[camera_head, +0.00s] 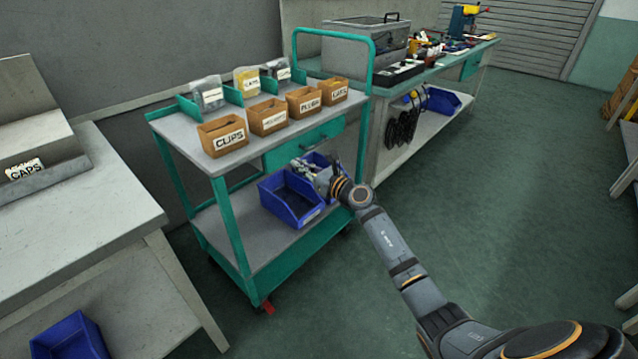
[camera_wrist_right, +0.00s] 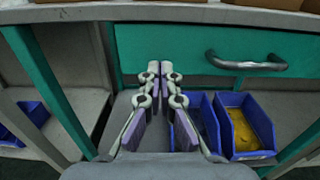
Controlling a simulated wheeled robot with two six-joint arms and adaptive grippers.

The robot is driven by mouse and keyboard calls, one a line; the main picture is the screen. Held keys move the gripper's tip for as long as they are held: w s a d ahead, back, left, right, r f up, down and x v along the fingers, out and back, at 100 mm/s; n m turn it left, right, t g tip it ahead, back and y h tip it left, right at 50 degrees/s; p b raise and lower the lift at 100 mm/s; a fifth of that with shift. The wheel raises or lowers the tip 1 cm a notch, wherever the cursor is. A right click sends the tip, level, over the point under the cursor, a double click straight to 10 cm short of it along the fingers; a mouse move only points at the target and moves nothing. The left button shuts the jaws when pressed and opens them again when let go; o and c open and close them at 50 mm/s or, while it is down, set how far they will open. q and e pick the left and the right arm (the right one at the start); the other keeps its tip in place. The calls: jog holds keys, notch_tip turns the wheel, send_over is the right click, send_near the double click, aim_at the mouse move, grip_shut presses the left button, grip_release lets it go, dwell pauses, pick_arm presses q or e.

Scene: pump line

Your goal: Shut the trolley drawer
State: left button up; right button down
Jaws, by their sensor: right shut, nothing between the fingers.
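The teal drawer (camera_head: 300,146) sits under the top shelf of the green trolley (camera_head: 226,222). Its front looks flush, or nearly so, with the shelf edge; a small gap cannot be told. In the right wrist view the drawer front (camera_wrist_right: 194,50) fills the upper middle, with a dark bar handle (camera_wrist_right: 246,63) to the right. My right gripper (camera_head: 312,170) is shut and empty in front of the trolley, low by the drawer. In the wrist view its fingertips (camera_wrist_right: 161,68) overlap the drawer front, left of the handle. Contact cannot be told. My left gripper is not in view.
Blue bins (camera_head: 291,208) stand on the lower shelf, below my right gripper. Labelled cardboard boxes (camera_head: 268,116) line the top shelf. A grey table (camera_head: 75,215) stands at left and a workbench (camera_head: 440,55) behind at right.

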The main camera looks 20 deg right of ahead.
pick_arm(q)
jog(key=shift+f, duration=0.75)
pick_arm(e)
jog(key=v, duration=0.9)
jog(key=shift+d+f, duration=0.1)
jog(key=shift+d, duration=0.05)
